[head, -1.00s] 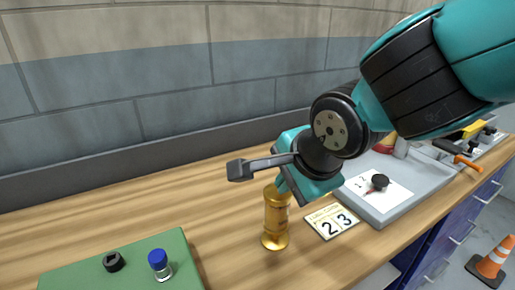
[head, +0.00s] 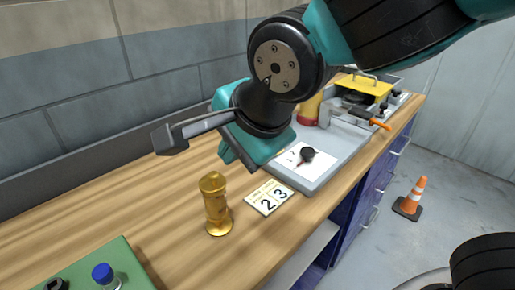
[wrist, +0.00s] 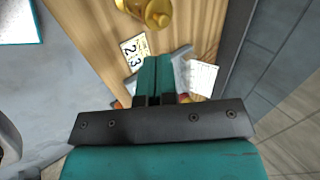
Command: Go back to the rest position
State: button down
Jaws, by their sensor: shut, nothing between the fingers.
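My gripper (head: 236,160) hangs above the wooden bench in the head view, in front of the wall. Its teal fingers show together in the wrist view (wrist: 155,65), with no gap that holds anything. A gold cylinder (head: 217,205) stands upright on the bench, below and to the left of the gripper and apart from it. It also shows at the top of the wrist view (wrist: 157,12).
A card reading 23 (head: 268,197) lies beside the cylinder. A grey tray (head: 312,181) with a dark knob (head: 307,155) is to its right. A green mat (head: 122,262) holds a blue-capped vial (head: 104,277). An orange cone (head: 412,198) stands on the floor.

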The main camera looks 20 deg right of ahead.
jog(key=s+d+f+n+g, duration=0.1)
jog(key=s+d+n+g, duration=0.2)
jog(key=n, duration=0.6)
jog(key=s+d+f+n+g+y, duration=0.1)
jog(key=s+d+n+g, duration=0.1)
jog(key=s+d+n, duration=0.2)
jog(key=s+n, duration=0.3)
jog(key=n, duration=0.3)
jog(key=shift+s+d+f+g+p, duration=0.25)
jog(key=shift+g+p, duration=0.05)
jog(key=shift+g, duration=0.1)
